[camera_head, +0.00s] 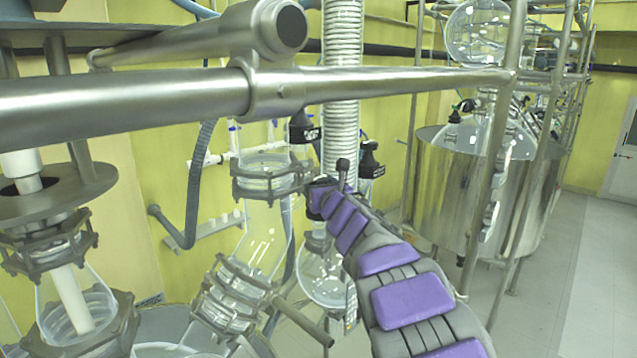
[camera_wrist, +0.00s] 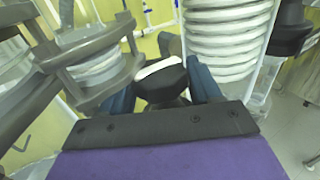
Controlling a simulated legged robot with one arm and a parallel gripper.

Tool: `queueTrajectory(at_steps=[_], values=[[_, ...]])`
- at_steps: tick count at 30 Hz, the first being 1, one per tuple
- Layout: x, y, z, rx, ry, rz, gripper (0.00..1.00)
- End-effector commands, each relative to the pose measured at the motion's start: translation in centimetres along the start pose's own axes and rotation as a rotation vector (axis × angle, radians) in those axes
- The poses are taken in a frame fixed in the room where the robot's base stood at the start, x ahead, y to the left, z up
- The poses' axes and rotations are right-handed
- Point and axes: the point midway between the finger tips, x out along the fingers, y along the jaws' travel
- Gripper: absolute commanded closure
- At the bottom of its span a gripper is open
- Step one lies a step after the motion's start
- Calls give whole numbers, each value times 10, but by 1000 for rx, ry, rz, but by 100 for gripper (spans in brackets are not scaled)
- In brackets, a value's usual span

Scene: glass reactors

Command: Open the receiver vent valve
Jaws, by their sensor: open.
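My gripper (camera_head: 325,188) is at the end of the purple-padded arm in the head view, just in front of the lower end of the white coiled column. In the wrist view my gripper (camera_wrist: 165,78) is open, with one dark blue finger on each side of a black knob (camera_wrist: 160,82) with a white strip along its top. Whether the fingers touch it cannot be told. In the head view a black valve handle (camera_head: 303,131) is above and left of the gripper, and another black handle (camera_head: 371,160) is to its right. No label shows which is the receiver vent.
The coiled column (camera_head: 343,70) rises behind the gripper. A steel rail (camera_head: 400,79) crosses above the arm. Clamped glass flanges (camera_head: 265,175) stand close on the left, and a round flask (camera_head: 325,275) hangs below. A steel vessel (camera_head: 440,200) stands to the right; floor is open beyond.

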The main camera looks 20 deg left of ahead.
Motion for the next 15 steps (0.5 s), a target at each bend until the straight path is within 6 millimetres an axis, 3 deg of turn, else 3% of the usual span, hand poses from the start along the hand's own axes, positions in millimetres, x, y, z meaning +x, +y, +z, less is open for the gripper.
queueTrajectory(at_steps=[11, 15], values=[[-2, -4, 3, 2, -4, -1, 37], [0, -2, 2, 1, -3, 0, 50]])
